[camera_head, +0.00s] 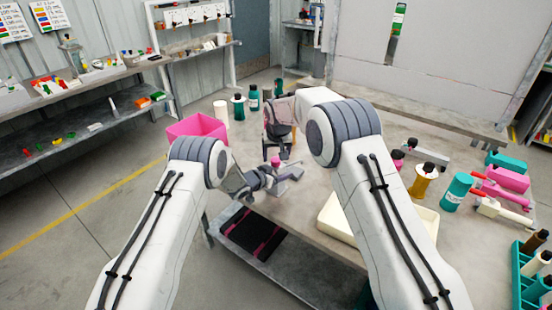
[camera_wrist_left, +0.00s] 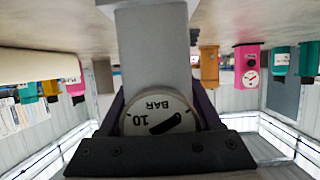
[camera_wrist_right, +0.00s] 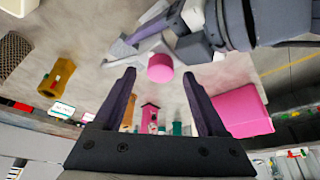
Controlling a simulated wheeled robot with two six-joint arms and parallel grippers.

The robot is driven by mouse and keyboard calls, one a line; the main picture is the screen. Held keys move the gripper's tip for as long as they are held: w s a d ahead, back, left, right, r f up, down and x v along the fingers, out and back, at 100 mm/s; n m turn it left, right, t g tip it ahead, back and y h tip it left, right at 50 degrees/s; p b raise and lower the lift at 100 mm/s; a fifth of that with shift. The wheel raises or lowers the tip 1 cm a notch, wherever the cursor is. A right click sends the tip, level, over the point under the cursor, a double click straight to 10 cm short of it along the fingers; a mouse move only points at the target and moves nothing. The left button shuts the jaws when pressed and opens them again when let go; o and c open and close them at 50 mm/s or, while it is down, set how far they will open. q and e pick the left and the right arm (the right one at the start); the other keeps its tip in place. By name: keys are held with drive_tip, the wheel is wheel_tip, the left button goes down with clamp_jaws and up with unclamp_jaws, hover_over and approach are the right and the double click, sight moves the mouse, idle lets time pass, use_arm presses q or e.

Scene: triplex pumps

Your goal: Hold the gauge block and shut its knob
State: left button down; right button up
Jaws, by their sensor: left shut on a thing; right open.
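The gauge block (camera_head: 290,172) is a grey block on the table in the head view. Its round dial marked BAR and 10 (camera_wrist_left: 158,112) sits between my left fingers in the left wrist view, with the grey body (camera_wrist_left: 152,50) beyond. My left gripper (camera_head: 264,181) is shut on the gauge block. The pink round knob (camera_head: 276,161) also shows in the right wrist view (camera_wrist_right: 160,68), close to the block and my left gripper. My right gripper (camera_wrist_right: 158,76) is open, its fingertips on either side of the knob in that view. I cannot tell whether they touch it.
A pink bin (camera_head: 190,128) stands left of the grippers. Bottles (camera_head: 238,107) stand behind it. A cream tray (camera_head: 331,214) is partly hidden by my right arm. An amber bottle (camera_head: 423,181), a teal bottle (camera_head: 456,191) and pink parts (camera_head: 507,179) fill the right side.

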drive_tip(key=shift+x, duration=0.85)
clamp_jaws()
drive_tip(key=shift+m, duration=0.4)
drive_tip(key=m, duration=0.1)
drive_tip(key=m+h, duration=0.1)
drive_tip(key=m, duration=0.1)
drive_tip(key=shift+a+m+h, duration=0.15)
drive_tip(key=shift+m+h, duration=0.15)
drive_tip(key=shift+w+m+g+h, duration=0.15)
drive_tip(key=shift+m+h, duration=0.25)
drive_tip(key=shift+m, duration=0.7)
drive_tip(key=shift+s+m+g+h, duration=0.1)
drive_tip(key=shift+m+g+h, duration=0.25)
drive_tip(key=shift+m, duration=0.75)
